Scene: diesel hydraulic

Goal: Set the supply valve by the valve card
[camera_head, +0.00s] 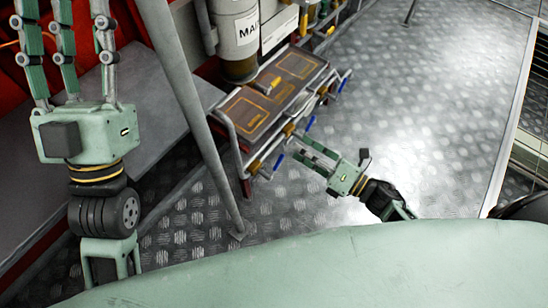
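Several small valves with blue handles line the front edge of a low pipe-framed bench (234,118). One blue valve handle (278,162) is at the near corner, another (310,123) is further along, and a third blue handle (345,84) is near the far end. My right gripper (299,146) points up-left at the near handles, its fingers apart, with no object visible between them. Contact with a handle cannot be told. My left gripper (66,22) is raised at upper left, fingers spread and empty. A white card (279,30) stands behind the bench; its writing is unreadable.
A grey cylinder (237,40) with a partly cut-off "MAI" label stands behind the bench. A slanted grey pole (195,105) rises between my arms. A grey ledge (120,100) lies at left. Open tread-plate floor (430,90) extends at right.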

